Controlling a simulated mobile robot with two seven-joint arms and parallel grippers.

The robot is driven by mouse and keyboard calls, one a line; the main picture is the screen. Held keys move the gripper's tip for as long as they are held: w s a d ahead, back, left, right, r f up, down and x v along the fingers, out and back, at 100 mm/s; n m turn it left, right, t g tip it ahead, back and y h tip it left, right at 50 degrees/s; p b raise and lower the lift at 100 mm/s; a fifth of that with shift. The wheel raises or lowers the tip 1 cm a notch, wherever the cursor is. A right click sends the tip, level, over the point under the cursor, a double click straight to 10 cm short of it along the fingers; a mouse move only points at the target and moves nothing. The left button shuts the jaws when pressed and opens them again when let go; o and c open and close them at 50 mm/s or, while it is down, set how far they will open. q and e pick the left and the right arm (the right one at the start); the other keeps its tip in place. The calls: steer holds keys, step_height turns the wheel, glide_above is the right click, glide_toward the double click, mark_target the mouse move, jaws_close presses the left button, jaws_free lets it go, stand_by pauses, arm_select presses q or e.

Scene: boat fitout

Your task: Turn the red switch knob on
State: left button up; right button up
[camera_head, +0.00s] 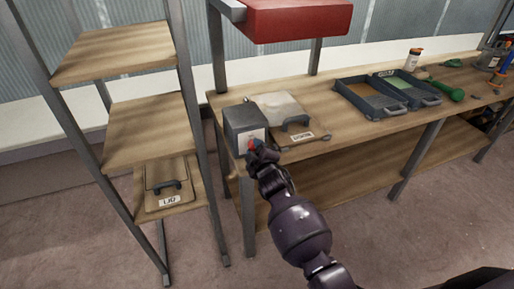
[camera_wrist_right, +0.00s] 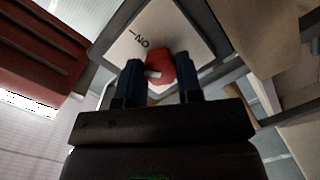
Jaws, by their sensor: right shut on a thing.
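The red switch knob (camera_head: 252,144) is on the white front plate of a grey box (camera_head: 240,117) at the left end of the workbench. In the right wrist view the knob (camera_wrist_right: 160,66) sits between my two dark fingers, with a pale mark on it. The plate (camera_wrist_right: 170,22) there carries the word ON and a short line beside it. My right gripper (camera_head: 257,151) is at the box front, shut on the knob; it hides part of the knob and plate in the head view. My left gripper is not in view.
A handled, labelled panel (camera_head: 275,107) lies on the workbench (camera_head: 325,103) beside the box. Two dark trays (camera_head: 372,103), a white bottle (camera_head: 413,60) and tools stand further right. A wooden shelf rack (camera_head: 150,124) is close on the left. A red cabinet (camera_head: 297,20) hangs above.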

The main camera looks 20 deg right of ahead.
steer(key=m+p, duration=0.1)
steer(key=m, duration=0.2)
steer(key=shift+y, duration=0.3)
steer(key=shift+m+p, duration=0.35)
steer(key=shift+m, duration=0.15)
steer(key=shift+m+p, duration=0.35)
steer(key=shift+m, duration=0.45)
steer(key=shift+y, duration=0.3)
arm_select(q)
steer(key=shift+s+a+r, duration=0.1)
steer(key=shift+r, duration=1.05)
arm_select(e)
steer(key=shift+f+m, duration=0.1)
steer(key=shift+m, duration=0.3)
steer(key=o, duration=0.9)
steer(key=shift+o, duration=0.2)
steer(key=shift+s, duration=0.1)
